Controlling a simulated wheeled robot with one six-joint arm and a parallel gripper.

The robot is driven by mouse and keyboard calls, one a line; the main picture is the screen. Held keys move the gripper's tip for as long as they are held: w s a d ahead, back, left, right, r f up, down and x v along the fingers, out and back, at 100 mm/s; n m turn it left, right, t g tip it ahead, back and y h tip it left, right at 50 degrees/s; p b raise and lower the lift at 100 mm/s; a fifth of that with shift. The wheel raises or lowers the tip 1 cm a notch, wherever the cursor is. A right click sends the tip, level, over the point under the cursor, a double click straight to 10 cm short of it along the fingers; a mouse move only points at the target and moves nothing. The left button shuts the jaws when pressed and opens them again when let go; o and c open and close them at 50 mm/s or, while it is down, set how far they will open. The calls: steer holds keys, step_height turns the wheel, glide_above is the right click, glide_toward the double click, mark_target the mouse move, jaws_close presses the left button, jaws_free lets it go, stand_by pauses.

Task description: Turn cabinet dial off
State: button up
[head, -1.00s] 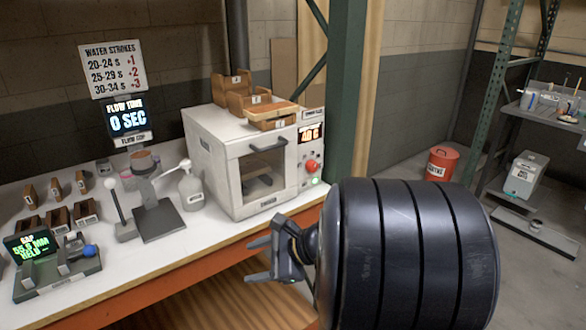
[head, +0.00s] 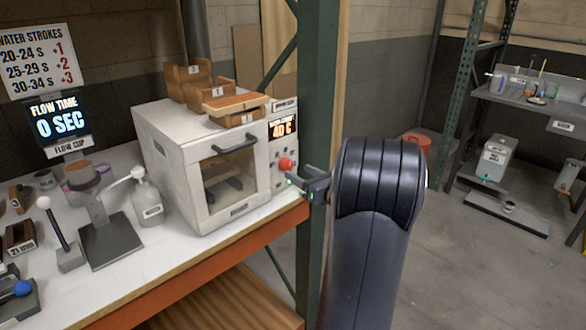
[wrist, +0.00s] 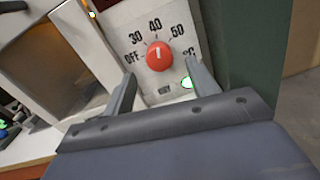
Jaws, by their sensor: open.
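The cabinet (head: 170,140) is a white box with a glass door, standing at the right end of the bench. Its red round dial (head: 287,164) is on the right front panel, under a display (head: 283,129) reading 40 C. In the wrist view the dial (wrist: 159,58) has a white mark pointing up at about 40, with OFF at its left and 30 and 50 around it. A green lamp (wrist: 186,82) is lit below right. My gripper (head: 300,183) is open and empty in front of the panel. Its fingers (wrist: 160,78) point at the dial from below, one on each side, apparently not touching it.
A green rack post (head: 322,120) stands close by my gripper, right of the cabinet. Wooden holders (head: 196,82) sit on the cabinet. A squeeze bottle (head: 147,195) and flow cup stand (head: 110,240) are left of it. The floor to the right is mostly open.

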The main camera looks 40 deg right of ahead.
mark_target(289, 167)
steer(key=shift+w+a, duration=0.15)
steer(key=shift+w, duration=1.9)
steer(key=shift+c, duration=0.3)
steer(key=c, duration=0.9)
